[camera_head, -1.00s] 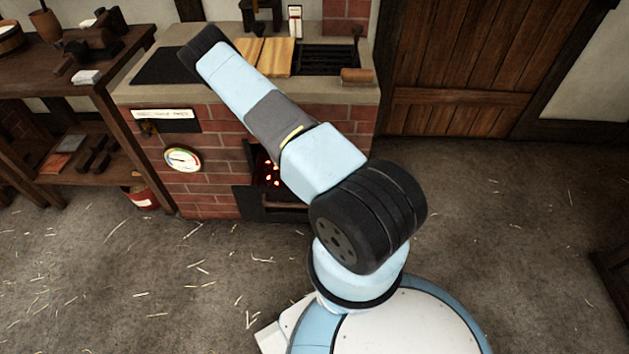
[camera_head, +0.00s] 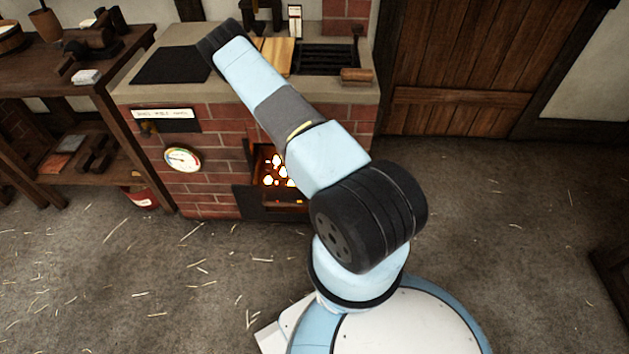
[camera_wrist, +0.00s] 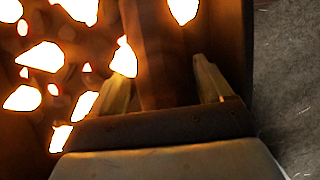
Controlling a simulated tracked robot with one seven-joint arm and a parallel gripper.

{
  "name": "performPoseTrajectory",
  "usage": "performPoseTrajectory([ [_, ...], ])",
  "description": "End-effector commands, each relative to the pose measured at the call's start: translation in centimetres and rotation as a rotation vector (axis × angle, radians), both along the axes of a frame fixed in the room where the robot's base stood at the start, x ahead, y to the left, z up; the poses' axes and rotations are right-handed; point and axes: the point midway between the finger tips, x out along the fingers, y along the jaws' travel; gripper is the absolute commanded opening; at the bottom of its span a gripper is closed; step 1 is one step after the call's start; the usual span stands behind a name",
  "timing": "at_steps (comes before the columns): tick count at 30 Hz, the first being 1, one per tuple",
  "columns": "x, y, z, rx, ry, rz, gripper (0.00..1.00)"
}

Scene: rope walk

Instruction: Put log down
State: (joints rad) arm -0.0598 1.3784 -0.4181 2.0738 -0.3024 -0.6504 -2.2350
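In the wrist view a brown log (camera_wrist: 160,60) lies between the two pale fingers of my gripper (camera_wrist: 164,78), pointing away from the camera. The fingers stand apart, one on each side of it. I cannot tell whether they press on it or have just let it go. Bright glowing embers (camera_wrist: 42,57) lie to the left of and beyond the fingers. In the head view the gripper and log are hidden behind my arm. The firebox opening (camera_head: 277,172) of the brick stove (camera_head: 215,190) glows brightly.
A round gauge (camera_head: 182,159) and a label plate (camera_head: 163,115) are on the stove front. A shelf bench (camera_head: 50,75) stands at left, with a red bucket (camera_head: 140,197) beside the stove. A wooden door (camera_head: 465,65) is at right.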

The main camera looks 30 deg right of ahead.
Motion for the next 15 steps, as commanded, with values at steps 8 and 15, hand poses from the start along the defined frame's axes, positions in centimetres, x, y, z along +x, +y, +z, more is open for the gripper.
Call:
performPoseTrajectory([
  [8, 0.00, -0.03, 0.02, 0.000, 0.000, -0.001, 0.93],
  [15, -0.21, 0.13, 0.86, -0.001, -0.001, 0.000, 0.93],
])
